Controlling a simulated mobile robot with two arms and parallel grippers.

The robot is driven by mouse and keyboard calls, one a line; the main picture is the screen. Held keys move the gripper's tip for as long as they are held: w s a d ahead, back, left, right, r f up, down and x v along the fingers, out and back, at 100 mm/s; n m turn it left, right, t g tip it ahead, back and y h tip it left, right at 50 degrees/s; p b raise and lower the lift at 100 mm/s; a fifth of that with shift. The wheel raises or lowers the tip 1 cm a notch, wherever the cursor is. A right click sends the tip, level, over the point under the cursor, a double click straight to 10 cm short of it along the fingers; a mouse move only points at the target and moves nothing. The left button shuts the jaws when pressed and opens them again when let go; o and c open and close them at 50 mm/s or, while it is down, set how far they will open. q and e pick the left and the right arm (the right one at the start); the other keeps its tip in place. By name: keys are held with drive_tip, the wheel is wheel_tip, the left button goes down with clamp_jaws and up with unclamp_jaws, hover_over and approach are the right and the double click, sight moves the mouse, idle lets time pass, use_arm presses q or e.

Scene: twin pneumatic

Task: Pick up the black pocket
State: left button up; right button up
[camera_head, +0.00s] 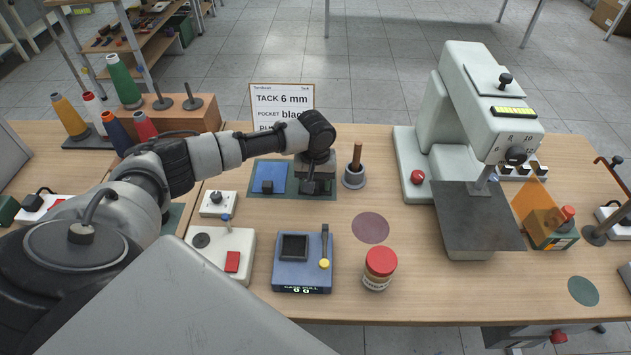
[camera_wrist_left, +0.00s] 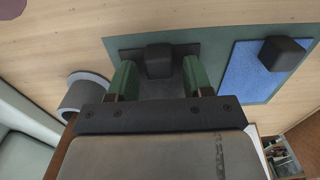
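The black pocket (camera_wrist_left: 187,55) lies flat on a green mat (camera_wrist_left: 110,42) with a dark block (camera_wrist_left: 159,60) standing on it. My left gripper (camera_wrist_left: 160,82) is open, with one green fingertip on each side of the block. Gaps show between the fingertips and the block; I cannot tell how high the fingers are above the pocket. In the head view my left gripper (camera_head: 317,184) is over the right part of the mat and hides most of the black pocket. A blue pocket (camera_head: 270,170) with its own dark block lies to the left. My right gripper is not in view.
A wooden-handled tool in a grey holder (camera_head: 354,177) stands close right of my left gripper. A card (camera_head: 283,101) behind reads "TACK 6 mm" and "POCKET black". A blue-grey gauge (camera_head: 303,278) and red-capped jar (camera_head: 379,268) stand in front; a large sewing machine (camera_head: 465,90) is right.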

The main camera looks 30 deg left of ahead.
use_arm(q)
drive_tip(key=c, duration=0.8)
